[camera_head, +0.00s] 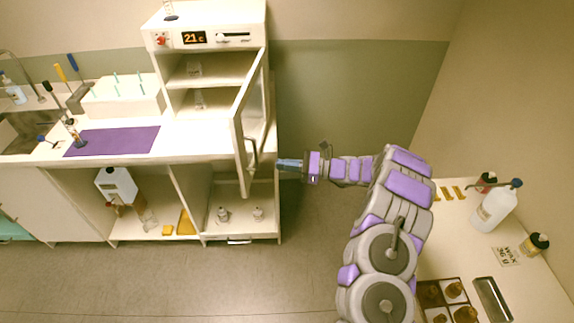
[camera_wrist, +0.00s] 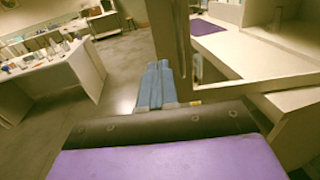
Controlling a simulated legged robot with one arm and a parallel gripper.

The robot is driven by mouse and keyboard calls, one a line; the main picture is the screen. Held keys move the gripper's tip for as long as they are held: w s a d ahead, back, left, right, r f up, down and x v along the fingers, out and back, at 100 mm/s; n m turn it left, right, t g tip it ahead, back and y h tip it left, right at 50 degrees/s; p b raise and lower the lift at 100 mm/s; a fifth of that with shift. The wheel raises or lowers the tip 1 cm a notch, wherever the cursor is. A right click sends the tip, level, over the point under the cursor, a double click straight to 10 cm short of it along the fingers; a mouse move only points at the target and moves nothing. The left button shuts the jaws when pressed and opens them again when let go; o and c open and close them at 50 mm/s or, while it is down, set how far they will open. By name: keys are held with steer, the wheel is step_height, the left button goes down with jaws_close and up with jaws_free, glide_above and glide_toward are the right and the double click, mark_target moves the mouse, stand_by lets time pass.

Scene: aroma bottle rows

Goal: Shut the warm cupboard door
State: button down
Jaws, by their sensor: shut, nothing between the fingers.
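The warm cupboard (camera_head: 213,43) stands on the counter with a lit display reading 21 c. Its glass-panelled door (camera_head: 251,120) is hinged on the right and stands wide open toward the front, past the counter edge. In the wrist view the door's pale frame (camera_wrist: 165,38) rises close ahead of my gripper. My gripper (camera_head: 279,164) is shut and empty, to the right of the door near its lower handle. Its blue fingers (camera_wrist: 156,85) lie together beside the door frame; I cannot tell whether they touch it.
Beakers stand on the cupboard shelves (camera_head: 207,81). A purple mat (camera_head: 112,141) and a white rack (camera_head: 122,100) are on the counter to the left. A side bench (camera_head: 460,240) with bottles is at right. The floor between is clear.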

mark_target(242, 162)
steer(key=b+x, duration=0.1)
steer(key=x, duration=0.9)
steer(key=shift+a+f, duration=0.1)
steer(key=shift+a, duration=0.3)
steer(key=shift+a+b, duration=0.1)
steer(key=shift+b, duration=0.2)
